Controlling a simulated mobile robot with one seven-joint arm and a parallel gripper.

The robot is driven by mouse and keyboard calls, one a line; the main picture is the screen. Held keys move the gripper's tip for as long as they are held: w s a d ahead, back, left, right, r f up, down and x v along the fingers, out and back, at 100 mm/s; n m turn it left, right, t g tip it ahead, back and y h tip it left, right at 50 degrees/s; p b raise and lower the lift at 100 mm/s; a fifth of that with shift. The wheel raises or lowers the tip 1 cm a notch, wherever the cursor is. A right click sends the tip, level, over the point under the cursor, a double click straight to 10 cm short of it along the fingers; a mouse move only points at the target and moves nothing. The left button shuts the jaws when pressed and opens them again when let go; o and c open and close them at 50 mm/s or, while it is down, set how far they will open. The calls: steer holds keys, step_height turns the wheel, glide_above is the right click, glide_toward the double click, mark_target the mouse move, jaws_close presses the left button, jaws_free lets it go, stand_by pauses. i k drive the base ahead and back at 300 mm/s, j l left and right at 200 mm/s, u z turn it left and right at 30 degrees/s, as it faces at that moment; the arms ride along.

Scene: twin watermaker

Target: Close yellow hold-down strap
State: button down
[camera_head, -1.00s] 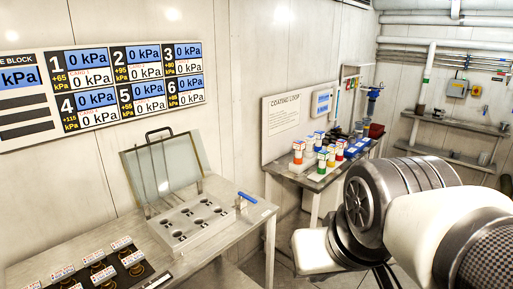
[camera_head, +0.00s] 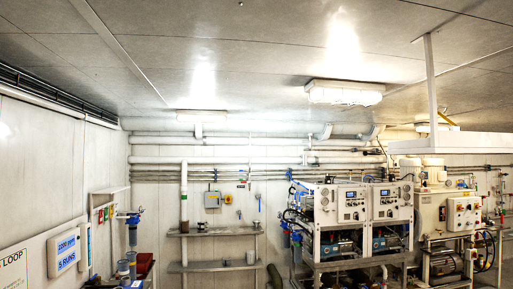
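I cannot make out a yellow hold-down strap in the head view. My gripper is not in view, and no part of my arm shows.
A rack of white machines (camera_head: 350,215) stands at centre right, with more equipment and a motor (camera_head: 446,263) to its right. Wall shelves (camera_head: 214,233) are left of the rack. A display panel (camera_head: 65,252) and blue-topped fittings (camera_head: 131,225) are at lower left. The floor is not visible.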

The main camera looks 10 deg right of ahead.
mark_target(451, 123)
steer(key=i+z, duration=0.4)
steer(key=i+j+z, duration=0.15)
steer(key=i+z, duration=0.25)
steer(key=i+j+z, duration=0.2)
steer(key=z, duration=0.2)
steer(key=i+j+z, duration=0.25)
steer(key=z, duration=0.15)
steer(key=i+j+z, duration=0.2)
steer(key=z, duration=0.2)
steer(key=i+j+z, duration=0.1)
steer(key=j+z, duration=0.3)
steer(key=i+j+z, duration=0.1)
steer(key=j+z, duration=0.75)
